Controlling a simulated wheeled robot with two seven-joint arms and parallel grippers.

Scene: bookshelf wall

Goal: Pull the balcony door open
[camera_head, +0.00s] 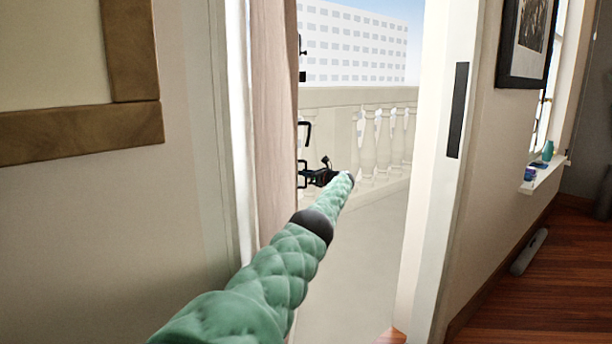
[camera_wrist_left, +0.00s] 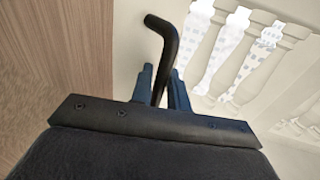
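The balcony door (camera_head: 273,110) is a pale brown leaf, seen at a steep angle, with black fittings along its right edge. A wide gap lies between it and the door frame (camera_head: 436,190), which carries a dark plate. My left gripper (camera_head: 318,177) is at the door's right edge, at the end of my green arm. In the left wrist view, a bent black door handle (camera_wrist_left: 163,38) stands between the close-set fingers of the left gripper (camera_wrist_left: 161,82), which look shut on it. The brown door face (camera_wrist_left: 60,50) shows there at left. My right gripper is not in view.
A pale balustrade (camera_head: 375,140) stands beyond the gap, with a building (camera_head: 350,45) behind. A wall with a wooden frame (camera_head: 135,60) is close on the left. At right are a picture (camera_head: 527,40), a window sill (camera_head: 545,178) and open wooden floor (camera_head: 525,300).

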